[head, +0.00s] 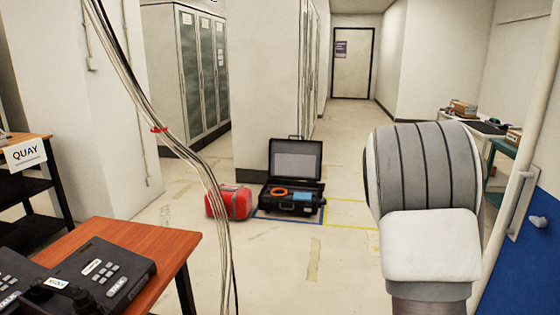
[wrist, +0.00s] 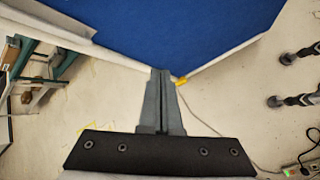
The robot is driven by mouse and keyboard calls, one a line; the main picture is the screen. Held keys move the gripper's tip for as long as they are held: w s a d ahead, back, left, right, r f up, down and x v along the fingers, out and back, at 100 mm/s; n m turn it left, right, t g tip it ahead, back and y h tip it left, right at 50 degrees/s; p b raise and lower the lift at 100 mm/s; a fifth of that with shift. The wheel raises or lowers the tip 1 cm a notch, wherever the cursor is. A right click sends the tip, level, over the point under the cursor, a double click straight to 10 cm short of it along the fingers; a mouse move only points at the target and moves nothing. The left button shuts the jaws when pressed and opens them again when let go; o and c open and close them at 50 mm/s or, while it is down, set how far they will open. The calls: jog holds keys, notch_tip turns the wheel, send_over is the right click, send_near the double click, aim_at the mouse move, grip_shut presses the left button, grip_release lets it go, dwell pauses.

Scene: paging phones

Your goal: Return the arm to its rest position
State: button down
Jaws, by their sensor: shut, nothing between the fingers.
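My gripper (wrist: 161,75) shows in the wrist view with its two fingers pressed together and nothing between them. It points toward the floor and a blue panel (wrist: 190,30), and I cannot tell how far off they are. In the head view a white and grey part of my arm stands large at the right, and my gripper is out of sight there.
A wooden table (head: 150,235) with paging phones (head: 105,272) is at the lower left. An open black case (head: 292,195) and a red bag (head: 230,202) sit on the floor. A blue door panel (head: 535,260) is at right.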

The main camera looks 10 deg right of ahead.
jog(key=s+a+r+m+t+y+p, duration=0.1)
jog(key=s+a+r+m+t+y, duration=0.1)
jog(key=s+a, duration=0.4)
jog(key=s+a+r+m+t+y+p, duration=0.1)
jog(key=s+a, duration=0.6)
jog(key=a, duration=0.9)
jog(key=s+a+r+m+t+y+p, duration=0.1)
jog(key=s+a+r+m+t+y, duration=0.2)
jog(key=s+a, duration=0.4)
jog(key=a+r+t+y, duration=0.1)
jog(key=a+y, duration=0.1)
jog(key=a, duration=0.2)
jog(key=shift+s+r+y, duration=0.15)
jog(key=shift+r+y, duration=0.25)
jog(key=shift+d, duration=0.2)
